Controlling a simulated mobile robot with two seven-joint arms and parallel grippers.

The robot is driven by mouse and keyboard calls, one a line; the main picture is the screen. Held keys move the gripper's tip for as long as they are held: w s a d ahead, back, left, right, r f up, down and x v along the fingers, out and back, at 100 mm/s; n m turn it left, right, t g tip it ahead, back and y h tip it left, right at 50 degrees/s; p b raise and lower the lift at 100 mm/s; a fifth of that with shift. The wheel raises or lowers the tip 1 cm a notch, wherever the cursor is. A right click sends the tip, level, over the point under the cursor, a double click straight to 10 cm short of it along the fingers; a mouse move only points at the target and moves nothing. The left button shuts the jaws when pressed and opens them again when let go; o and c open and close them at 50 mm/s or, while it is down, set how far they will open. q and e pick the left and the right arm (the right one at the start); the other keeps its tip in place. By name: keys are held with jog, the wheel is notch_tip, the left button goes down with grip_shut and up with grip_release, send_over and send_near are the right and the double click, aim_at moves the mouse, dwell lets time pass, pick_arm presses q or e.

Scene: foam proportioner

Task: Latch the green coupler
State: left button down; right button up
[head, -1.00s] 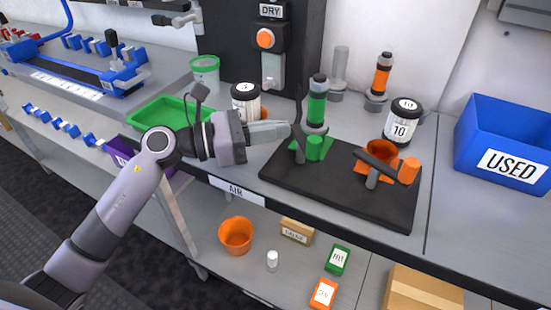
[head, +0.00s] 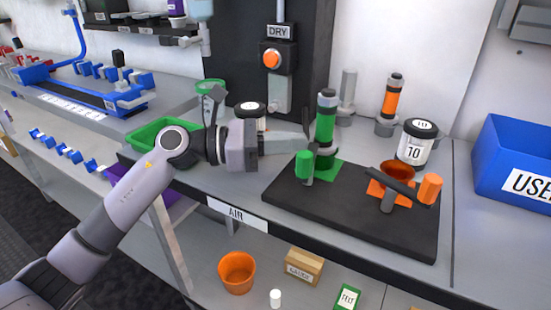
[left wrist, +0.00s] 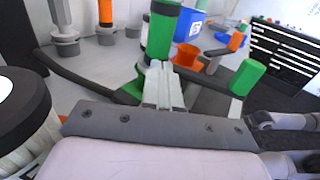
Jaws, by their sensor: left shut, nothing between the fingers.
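The green coupler (head: 329,169) is on a black board, with a green canister (head: 326,120) standing upright in it. Its dark lever carries an upright green handle (head: 304,165), left of and in front of the canister; the handle also shows in the left wrist view (left wrist: 248,77). My left gripper (head: 306,143) reaches in from the left, its fingers shut and empty by the canister and lever. In the left wrist view the shut fingertips (left wrist: 160,70) overlap the canister's lower part; contact cannot be told. The lever is partly hidden by the fingers. My right gripper is not in view.
An orange coupler (head: 376,188) with a dark lever and orange handle (head: 429,188) is at the board's right. A white jar (head: 416,143) and an orange canister (head: 393,97) stand behind. A blue bin (head: 490,160) is at right, a green tray (head: 150,130) at left.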

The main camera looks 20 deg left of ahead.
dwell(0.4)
pick_arm(q)
jog(key=v, duration=0.6)
jog(key=shift+a+b, duration=0.15)
jog(key=shift+b, duration=0.2)
jog(key=shift+s+a, duration=0.2)
jog(key=shift+a, duration=0.2)
